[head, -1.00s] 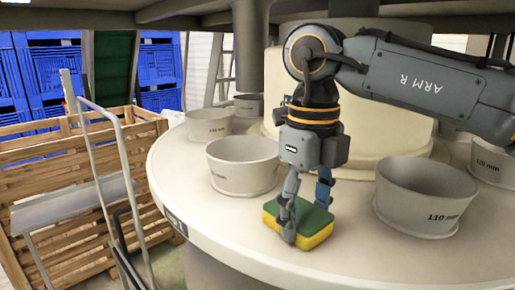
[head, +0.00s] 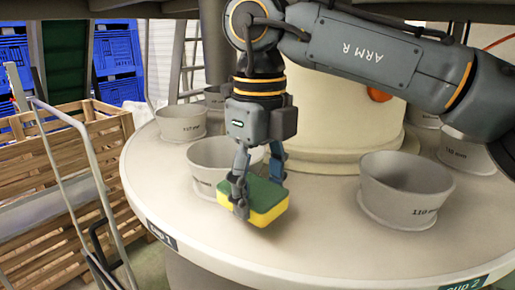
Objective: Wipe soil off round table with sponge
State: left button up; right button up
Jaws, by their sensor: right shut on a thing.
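The round table (head: 330,248) is a pale, wide disc with cups around it. My right gripper (head: 256,195) comes down from the upper right and is shut on the sponge (head: 266,203). The sponge is green on top and yellow below. It is over the near left part of the table, in front of a cup; I cannot tell whether it touches the surface. I see no clear soil on the visible tabletop. The tabletop under the sponge is hidden. My left gripper does not show.
A grey cup (head: 405,190) stands right of the sponge, and another cup (head: 212,160) is close behind it. A thick column (head: 345,130) rises mid-table. A wooden crate (head: 60,190) and a metal cart frame (head: 75,130) stand at left. The front tabletop is clear.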

jog(key=shift+d+r+p, duration=0.1)
jog(key=shift+r+p, duration=0.2)
jog(key=shift+r, duration=0.35)
jog(key=shift+a+r+p, duration=0.25)
jog(key=shift+r+p, duration=0.6)
jog(key=shift+r, duration=0.25)
jog(key=shift+d+r, duration=0.1)
jog(key=shift+r, duration=0.25)
